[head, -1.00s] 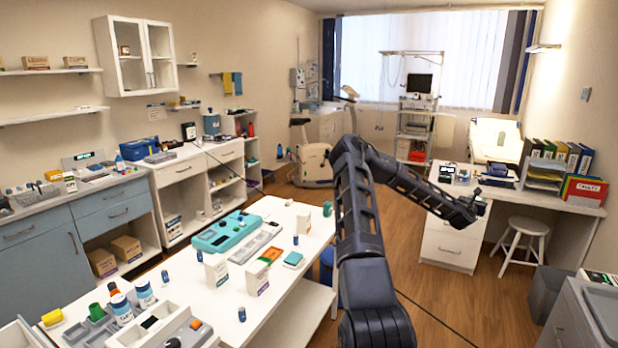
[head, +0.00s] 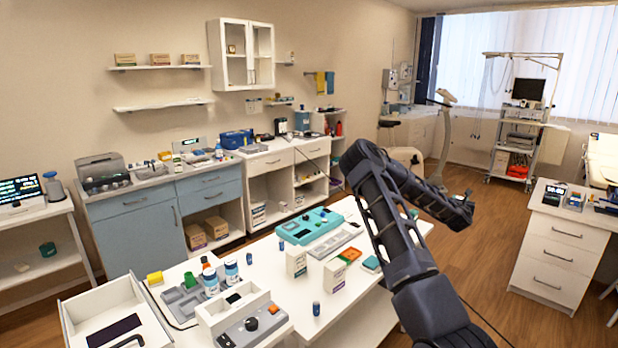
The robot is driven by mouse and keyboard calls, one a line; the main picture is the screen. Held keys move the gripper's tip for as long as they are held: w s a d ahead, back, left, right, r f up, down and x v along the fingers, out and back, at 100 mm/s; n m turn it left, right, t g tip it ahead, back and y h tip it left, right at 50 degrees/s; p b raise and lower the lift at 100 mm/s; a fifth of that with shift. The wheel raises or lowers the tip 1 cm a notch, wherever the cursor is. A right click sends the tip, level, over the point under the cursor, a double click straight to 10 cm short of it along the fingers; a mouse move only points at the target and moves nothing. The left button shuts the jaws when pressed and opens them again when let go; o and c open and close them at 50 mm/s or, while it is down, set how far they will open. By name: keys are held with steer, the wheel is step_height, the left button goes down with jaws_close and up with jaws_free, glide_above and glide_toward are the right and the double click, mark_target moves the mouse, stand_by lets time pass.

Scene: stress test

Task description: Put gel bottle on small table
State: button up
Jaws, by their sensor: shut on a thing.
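My gripper (head: 466,203) is at the end of my dark arm, right of the white work table, over the floor in the picture. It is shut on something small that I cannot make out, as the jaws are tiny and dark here. I cannot tell whether that is the gel bottle. A low white side table (head: 62,238) stands at the far left, with a screen and a grey device on top; it may be the small table. Two white bottles with blue labels, one here (head: 211,281) and one beside it (head: 231,273), stand on the work table.
Blue cabinets (head: 135,230) line the wall behind. Wooden floor (head: 470,255) is clear between this table and the white drawers (head: 560,250).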

steer(key=w+a+n+y, duration=0.1)
steer(key=w+a+y, duration=0.1)
steer(key=a, duration=0.8)
steer(key=w+a+n+t+y, duration=0.1)
steer(key=w+a, duration=0.3)
steer(key=a, duration=0.5)
steer(key=shift+w+a+f+n+t+y, duration=0.3)
steer(key=shift+w+a+f+n+y, duration=0.1)
steer(key=shift+y, duration=0.2)
steer(key=a+n+y, duration=0.1)
steer(key=a, duration=0.5)
steer(key=w+a+n+y, duration=0.1)
steer(key=a+y, duration=0.1)
steer(key=a, duration=0.5)
steer(key=a+n+y, duration=0.1)
steer(key=a, duration=0.6)
steer(key=shift+w+f+t+y, duration=0.3)
steer(key=shift+w, duration=0.05)
steer(key=shift+s+a+f+m+g+h, duration=0.15)
steer(key=shift+s+f+m+h, duration=0.55)
steer(key=shift+s, duration=1.45)
steer(key=shift+s+f+m+g+h, duration=0.1)
steer(key=shift+s+f+m+h, duration=0.35)
steer(key=shift+s+h, duration=1.2)
steer(key=shift+s+a+f+m+g+h, duration=0.2)
steer(key=shift+s+f+m, duration=0.35)
steer(key=shift+s, duration=2.15)
steer(key=shift+d, duration=0.25)
